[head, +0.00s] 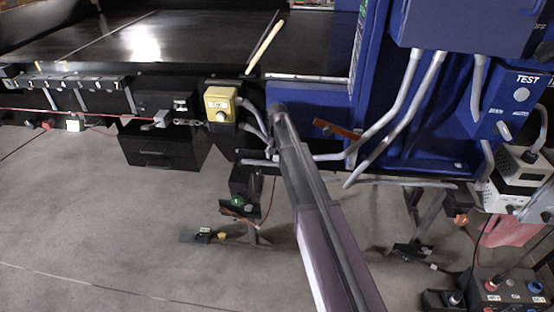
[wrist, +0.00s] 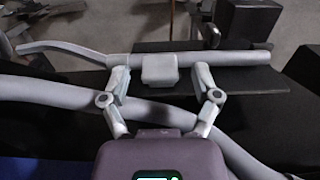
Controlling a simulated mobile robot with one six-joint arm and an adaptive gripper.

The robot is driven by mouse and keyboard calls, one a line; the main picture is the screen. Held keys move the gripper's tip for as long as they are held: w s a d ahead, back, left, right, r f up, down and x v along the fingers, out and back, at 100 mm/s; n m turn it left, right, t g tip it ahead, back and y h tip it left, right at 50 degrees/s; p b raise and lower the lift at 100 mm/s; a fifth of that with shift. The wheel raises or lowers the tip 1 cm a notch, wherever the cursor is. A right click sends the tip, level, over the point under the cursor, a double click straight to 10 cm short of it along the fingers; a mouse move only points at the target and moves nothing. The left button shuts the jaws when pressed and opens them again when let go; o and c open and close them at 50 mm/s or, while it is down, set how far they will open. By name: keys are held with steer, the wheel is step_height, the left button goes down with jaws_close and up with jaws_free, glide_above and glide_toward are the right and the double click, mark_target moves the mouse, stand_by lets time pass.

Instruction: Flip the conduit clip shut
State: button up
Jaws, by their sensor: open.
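In the wrist view, a pale grey block (wrist: 159,68), which looks like the conduit clip, sits on a horizontal grey conduit (wrist: 235,58). Whether its flap is open or shut I cannot tell. My gripper (wrist: 160,76) is open, with one finger on each side of the block and visible room between. The fingertips overlap the conduit in the picture; contact cannot be told. In the head view, my arm reaches up to the grey conduits beside the yellow control box (head: 219,104); it hides the clip and my gripper there.
A second, thicker conduit (wrist: 60,92) crosses below the first in the wrist view, behind my fingers. In the head view, a blue cabinet (head: 440,22) with bent grey conduits stands to the right. An orange-brown lever (head: 337,130) is close to my arm's end. The black conveyor (head: 90,45) lies behind.

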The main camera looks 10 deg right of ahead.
stand_by(0.3)
jaws_close()
